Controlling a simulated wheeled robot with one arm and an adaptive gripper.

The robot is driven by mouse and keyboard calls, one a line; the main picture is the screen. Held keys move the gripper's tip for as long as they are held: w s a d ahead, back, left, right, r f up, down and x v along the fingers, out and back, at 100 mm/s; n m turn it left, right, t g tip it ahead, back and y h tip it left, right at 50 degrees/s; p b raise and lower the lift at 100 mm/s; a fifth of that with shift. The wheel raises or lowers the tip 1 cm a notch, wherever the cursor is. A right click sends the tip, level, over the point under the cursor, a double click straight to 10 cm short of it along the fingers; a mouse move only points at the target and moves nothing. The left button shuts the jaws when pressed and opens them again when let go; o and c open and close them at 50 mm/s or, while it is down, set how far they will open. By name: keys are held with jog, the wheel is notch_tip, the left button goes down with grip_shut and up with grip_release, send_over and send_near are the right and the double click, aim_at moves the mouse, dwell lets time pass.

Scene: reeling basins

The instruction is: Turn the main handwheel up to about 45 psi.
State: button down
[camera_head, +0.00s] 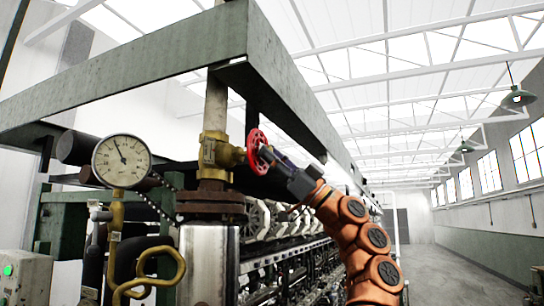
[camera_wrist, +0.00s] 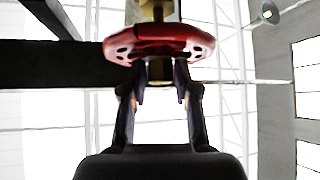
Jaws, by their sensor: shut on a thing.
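The red handwheel (camera_head: 257,152) sits on the brass valve (camera_head: 216,150) on the upright pipe. The round white gauge (camera_head: 121,161) is left of the valve. Its dark needle points up and slightly left; the numbers are too small to read.
A green steel frame (camera_head: 130,85) passes above and behind the valve, with a beam running right over my arm. A bent brass tube (camera_head: 150,280) hangs below the gauge. Machinery (camera_head: 285,265) stands behind. The aisle floor (camera_head: 450,270) at right is clear.

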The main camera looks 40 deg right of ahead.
jog(key=shift+n+g+y, duration=0.4)
jog(key=shift+n+g, duration=0.2)
jog(key=shift+n, duration=0.3)
dwell(0.3)
jog(key=c, duration=0.9)
grip_release()
jog(key=shift+s, duration=0.1)
jog(key=shift+v, duration=6)
